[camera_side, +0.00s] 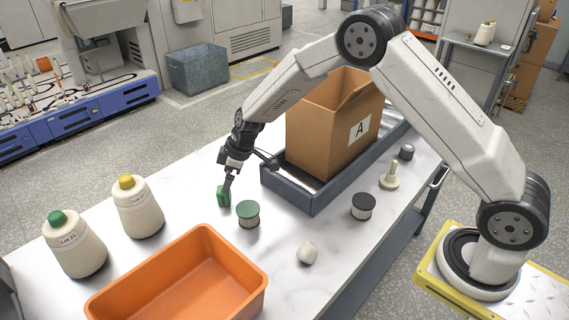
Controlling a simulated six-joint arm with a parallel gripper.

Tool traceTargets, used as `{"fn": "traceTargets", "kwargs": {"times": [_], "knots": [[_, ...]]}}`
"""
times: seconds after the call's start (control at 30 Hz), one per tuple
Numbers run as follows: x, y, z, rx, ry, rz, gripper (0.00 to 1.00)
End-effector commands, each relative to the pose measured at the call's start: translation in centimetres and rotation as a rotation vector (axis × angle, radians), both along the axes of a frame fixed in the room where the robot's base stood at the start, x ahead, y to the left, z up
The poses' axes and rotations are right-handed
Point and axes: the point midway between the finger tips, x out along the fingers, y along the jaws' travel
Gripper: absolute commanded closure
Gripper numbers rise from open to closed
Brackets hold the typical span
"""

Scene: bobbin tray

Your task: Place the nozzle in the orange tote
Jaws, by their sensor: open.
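A cream flanged piece with a narrow upright stem (390,177) looks most like the nozzle; it stands on the white table right of the grey tray. The orange tote (178,285) stands at the table's front and its visible inside is empty. My gripper (227,190) is open and points down at a small green block (223,197), left of the green-topped spool. The fingers overlap the block in this view; I cannot tell whether they touch it. My gripper is well left of the cream piece.
Near the tote are a green-topped spool (248,214), a whitish rounded lump (307,253) and two yarn cones (138,207). A dark-topped spool (363,206) and a grey cap (407,152) lie right. A grey tray (310,198) holds a tall cardboard box (322,135).

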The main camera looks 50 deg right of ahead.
Motion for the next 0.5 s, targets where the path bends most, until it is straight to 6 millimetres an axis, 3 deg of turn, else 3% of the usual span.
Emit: {"fn": "traceTargets", "kwargs": {"times": [0.23,0.5], "knots": [[0.4,0.5,-1.7,-0.001,0.002,0.000,0.00],[0.6,0.6,-2.0,0.000,0.000,0.000,0.00]]}}
